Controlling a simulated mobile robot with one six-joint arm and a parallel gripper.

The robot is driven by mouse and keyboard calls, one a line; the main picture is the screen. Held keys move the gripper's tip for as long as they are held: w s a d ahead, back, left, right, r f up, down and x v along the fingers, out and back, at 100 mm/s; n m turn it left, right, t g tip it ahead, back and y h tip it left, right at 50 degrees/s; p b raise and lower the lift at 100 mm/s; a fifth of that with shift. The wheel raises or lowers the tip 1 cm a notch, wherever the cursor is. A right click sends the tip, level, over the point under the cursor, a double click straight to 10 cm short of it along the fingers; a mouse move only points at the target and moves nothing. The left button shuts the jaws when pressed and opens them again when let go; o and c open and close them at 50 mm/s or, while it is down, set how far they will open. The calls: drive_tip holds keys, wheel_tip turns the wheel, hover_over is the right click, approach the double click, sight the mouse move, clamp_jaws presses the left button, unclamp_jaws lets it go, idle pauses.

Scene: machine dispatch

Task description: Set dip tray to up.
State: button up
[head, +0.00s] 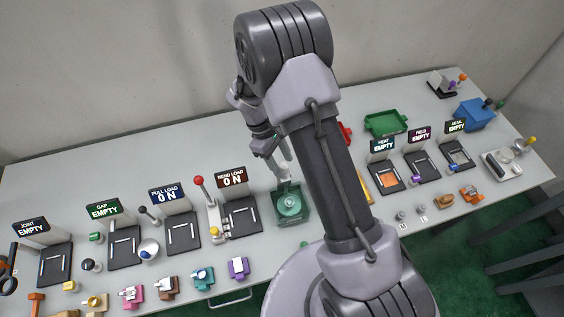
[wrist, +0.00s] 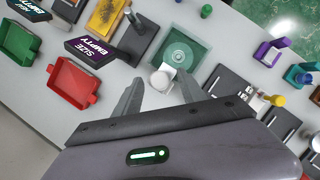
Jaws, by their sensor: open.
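A green square fixture with a round ringed disc (head: 291,205), which looks like the dip tray, stands at the table's front middle. In the wrist view its disc (wrist: 179,54) lies just beyond the fingers. A pale round-ended knob (wrist: 161,79) stands at its near edge; whether it is raised or lowered is unclear. My gripper (head: 281,160) is above the back of the fixture, pointing down. In the wrist view the open fingers (wrist: 158,92) are spread either side of the knob, with nothing held. Contact cannot be told.
A lever with a red ball (head: 198,181) stands left of the fixture by the BEND LOAD panel (head: 232,178). A red tray (wrist: 72,84) and a green tray (head: 386,123) are behind and right. Small coloured parts line the front edge. My arm hides the table right of the fixture.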

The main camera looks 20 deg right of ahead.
drive_tip(key=shift+d+f, duration=0.1)
drive_tip(key=shift+f, duration=0.15)
drive_tip(key=shift+c, duration=0.2)
clamp_jaws()
drive_tip(key=shift+r, duration=0.1)
idle(1.0)
